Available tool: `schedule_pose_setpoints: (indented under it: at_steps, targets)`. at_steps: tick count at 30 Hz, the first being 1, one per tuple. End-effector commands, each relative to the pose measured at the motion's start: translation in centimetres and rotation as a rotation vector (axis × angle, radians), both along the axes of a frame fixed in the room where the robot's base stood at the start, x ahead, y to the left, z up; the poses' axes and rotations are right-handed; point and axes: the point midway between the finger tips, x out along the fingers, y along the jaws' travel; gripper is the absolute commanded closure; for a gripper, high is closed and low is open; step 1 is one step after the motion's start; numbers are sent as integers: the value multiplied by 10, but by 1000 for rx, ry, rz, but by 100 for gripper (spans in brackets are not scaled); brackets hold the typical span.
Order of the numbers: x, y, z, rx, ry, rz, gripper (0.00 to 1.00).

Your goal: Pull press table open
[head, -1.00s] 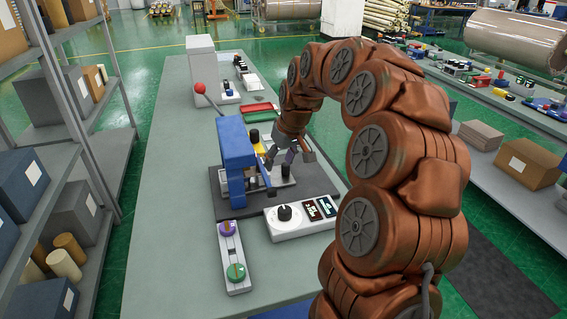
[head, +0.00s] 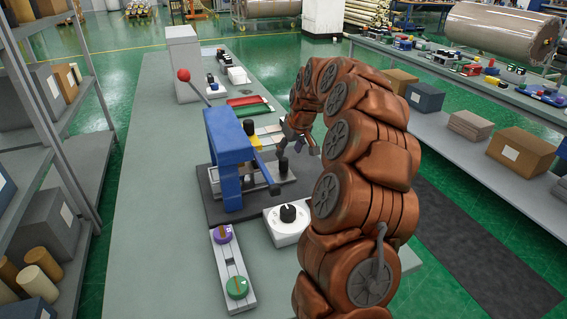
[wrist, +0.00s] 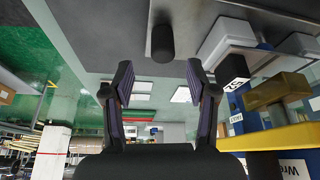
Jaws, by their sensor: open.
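The blue press (head: 228,150) with its red-ball lever (head: 184,75) stands on a dark base plate on the bench. Its low silver press table (head: 262,190) lies at the press's foot, with an upright black knob (head: 283,167) at its right end. My gripper (head: 308,150) hangs open and empty just right of the knob, apart from it. In the wrist view, a black cylindrical knob (wrist: 162,42) shows above and beyond my two spread fingers (wrist: 160,95), roughly centred between them. My arm hides part of the bench to the right.
A white dial box (head: 288,224) and a rail with purple and green knobs (head: 234,266) sit in front of the press. Red and green trays (head: 248,103) lie behind it. Shelves (head: 75,160) stand left. Green floor is open between the benches.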

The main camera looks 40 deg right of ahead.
Motion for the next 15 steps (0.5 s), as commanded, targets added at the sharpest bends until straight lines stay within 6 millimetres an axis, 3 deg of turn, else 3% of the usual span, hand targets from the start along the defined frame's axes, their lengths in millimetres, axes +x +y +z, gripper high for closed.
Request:
schedule_pose_setpoints:
  at_steps: [15]
  targets:
    - [24,0,-57,1,3,1,42]
